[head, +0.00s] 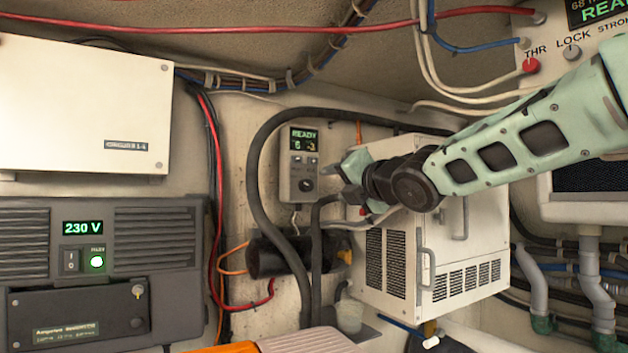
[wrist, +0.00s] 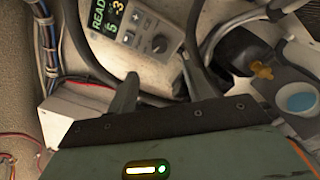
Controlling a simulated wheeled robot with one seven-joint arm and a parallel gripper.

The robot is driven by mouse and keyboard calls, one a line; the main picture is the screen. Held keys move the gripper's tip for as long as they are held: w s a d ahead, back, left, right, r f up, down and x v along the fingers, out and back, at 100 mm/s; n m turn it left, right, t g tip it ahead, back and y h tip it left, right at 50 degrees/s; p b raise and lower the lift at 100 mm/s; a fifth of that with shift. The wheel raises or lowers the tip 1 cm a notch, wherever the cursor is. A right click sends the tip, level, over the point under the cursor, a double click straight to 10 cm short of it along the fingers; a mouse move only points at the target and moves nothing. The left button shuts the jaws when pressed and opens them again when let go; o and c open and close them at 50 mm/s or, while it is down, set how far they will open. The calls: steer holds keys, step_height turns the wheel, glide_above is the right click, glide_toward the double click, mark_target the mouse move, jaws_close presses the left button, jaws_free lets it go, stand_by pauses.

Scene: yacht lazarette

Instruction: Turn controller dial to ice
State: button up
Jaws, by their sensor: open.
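The controller (head: 299,165) is a grey upright box on the back wall with a lit green and yellow screen (head: 304,139) reading READY. Its dark round dial (head: 306,185) sits low on its face; the marks around it are too small to read. In the wrist view the controller (wrist: 143,28) appears tilted at the top, with the dial (wrist: 158,45) at its lower right. My gripper (head: 347,178) is open and empty, just right of the controller and apart from the dial. In the wrist view my gripper (wrist: 163,84) points toward the controller.
A thick black hose (head: 253,185) loops around the controller's left and top. A white vented box (head: 440,245) with handles stands behind and below my arm. A black cylinder (head: 278,255) lies below the controller. A grey 230 V unit (head: 105,260) is at left.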

mark_target(309, 186)
steer(key=p+x, duration=0.4)
steer(key=x, duration=0.5)
steer(key=shift+w+a+r+p, duration=0.15)
steer(key=shift+w+a+p, duration=0.05)
steer(key=shift+p, duration=0.1)
steer(key=shift+p+x, duration=0.35)
steer(key=shift+x, duration=0.45)
steer(key=shift+f, duration=0.2)
steer(key=c, duration=1)
